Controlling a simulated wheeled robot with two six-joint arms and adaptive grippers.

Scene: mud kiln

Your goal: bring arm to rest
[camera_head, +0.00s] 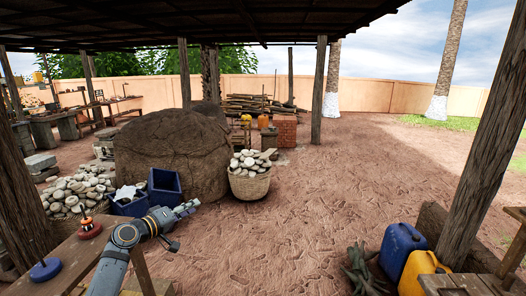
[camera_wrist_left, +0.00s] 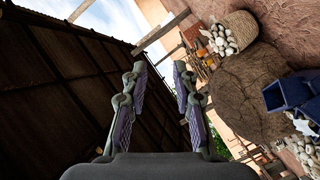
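My left arm comes in at the lower left of the head view, over a wooden table (camera_head: 60,262). My left gripper (camera_head: 190,208) points to the right in the air, in front of the mud kiln mound (camera_head: 170,150). In the left wrist view the gripper (camera_wrist_left: 158,70) has its two fingers apart with nothing between them. My right gripper does not show in either view.
Blue crates (camera_head: 164,188) and a basket of pale stones (camera_head: 249,185) lie beyond. Jerrycans (camera_head: 400,248) stand at the right by a post. The middle ground is clear.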

